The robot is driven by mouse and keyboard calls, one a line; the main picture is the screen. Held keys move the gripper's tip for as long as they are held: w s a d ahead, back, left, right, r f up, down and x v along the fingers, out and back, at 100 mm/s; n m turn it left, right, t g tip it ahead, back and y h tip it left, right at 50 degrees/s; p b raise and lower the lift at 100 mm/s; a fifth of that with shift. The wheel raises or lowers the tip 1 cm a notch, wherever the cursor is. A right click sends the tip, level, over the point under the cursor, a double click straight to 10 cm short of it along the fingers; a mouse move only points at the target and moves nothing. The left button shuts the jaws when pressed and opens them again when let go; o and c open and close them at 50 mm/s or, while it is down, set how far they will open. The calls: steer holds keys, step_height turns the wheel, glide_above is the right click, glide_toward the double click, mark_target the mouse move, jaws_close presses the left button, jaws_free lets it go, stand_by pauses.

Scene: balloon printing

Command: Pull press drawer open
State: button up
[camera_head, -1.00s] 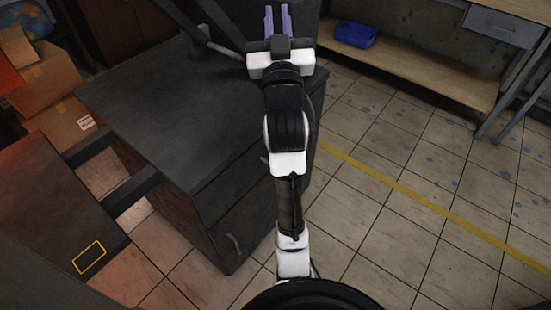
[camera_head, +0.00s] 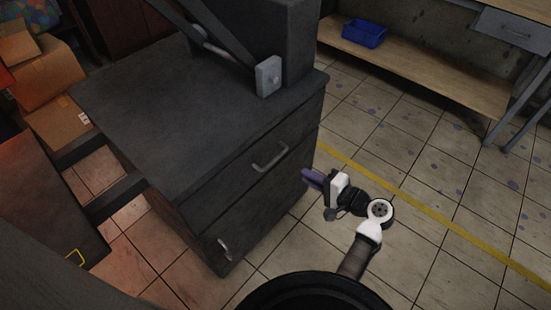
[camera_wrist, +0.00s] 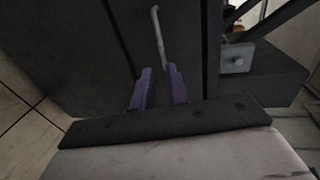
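The press cabinet (camera_head: 140,100) is a dark grey block with a press frame on top. Its front has an upper drawer (camera_head: 245,186) with a metal bar handle (camera_head: 270,158). A lower front (camera_head: 262,220) has a second handle (camera_head: 225,248). Both fronts look closed. My gripper (camera_head: 306,176) is to the right of the upper handle, with purple fingers pointing at the cabinet. In the wrist view, the fingers (camera_wrist: 158,70) are parted with a gap between them. A bar handle (camera_wrist: 159,35) lies just ahead, in line with the gap; I cannot tell if they touch.
A grey press bracket (camera_head: 268,76) sits at the cabinet's top edge. Cardboard boxes (camera_head: 50,75) stand at the left. A wooden bench shelf (camera_head: 430,75) with a blue bin (camera_head: 364,33) is at the back right. The tiled floor (camera_head: 440,180) at right is clear.

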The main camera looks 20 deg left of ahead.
mark_target(276, 158)
steer(key=p+x, duration=0.2)
steer(key=x, duration=1.1)
steer(key=shift+a, duration=0.25)
steer(key=shift+c, duration=0.2)
jaws_close()
